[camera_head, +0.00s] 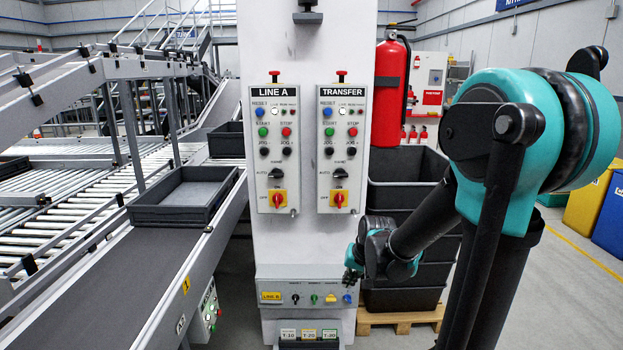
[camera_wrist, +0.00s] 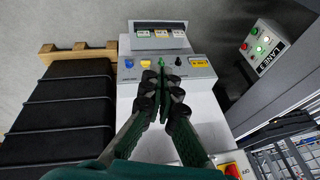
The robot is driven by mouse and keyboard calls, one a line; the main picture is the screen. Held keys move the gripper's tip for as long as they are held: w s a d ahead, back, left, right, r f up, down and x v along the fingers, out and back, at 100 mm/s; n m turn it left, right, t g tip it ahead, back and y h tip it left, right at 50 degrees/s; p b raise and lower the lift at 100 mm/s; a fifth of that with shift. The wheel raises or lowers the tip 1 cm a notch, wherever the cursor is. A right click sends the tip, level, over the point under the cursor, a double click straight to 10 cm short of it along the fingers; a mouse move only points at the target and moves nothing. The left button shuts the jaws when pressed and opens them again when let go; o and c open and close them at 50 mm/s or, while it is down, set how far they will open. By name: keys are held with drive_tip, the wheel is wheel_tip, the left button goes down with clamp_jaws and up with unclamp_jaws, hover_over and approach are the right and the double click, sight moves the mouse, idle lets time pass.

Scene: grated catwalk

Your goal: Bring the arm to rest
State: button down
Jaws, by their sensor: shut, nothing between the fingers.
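My teal and black arm (camera_head: 535,130) reaches down from the right side of the head view toward the white control column (camera_head: 305,235). My gripper (camera_head: 352,270) is at its lower end, in front of the right part of the column's lower panel. In the wrist view my gripper (camera_wrist: 167,85) is shut, its fingertips together and empty. The tips point toward the grey lower panel (camera_wrist: 195,66) with its knob and coloured buttons, and appear just short of the green button (camera_wrist: 163,61). I cannot tell whether they touch anything.
The column carries a LINE A box (camera_head: 277,150) and a TRANSFER box (camera_head: 340,150). Stacked black crates (camera_head: 405,195) stand on a wooden pallet (camera_head: 400,318) behind my forearm. A conveyor with a grey tray (camera_head: 185,195) runs at left. A LANE box (camera_wrist: 262,48) stands at right in the wrist view.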

drive_tip(key=s+d+f+n+h, duration=0.1)
drive_tip(key=s+d, duration=0.3)
drive_tip(key=s, duration=0.4)
drive_tip(key=s+d+f+h, duration=0.1)
drive_tip(key=s+d, duration=0.3)
drive_tip(key=s, duration=0.4)
drive_tip(key=shift+f+n, duration=0.15)
drive_tip(key=shift+n, duration=0.25)
drive_tip(key=shift+w, duration=0.1)
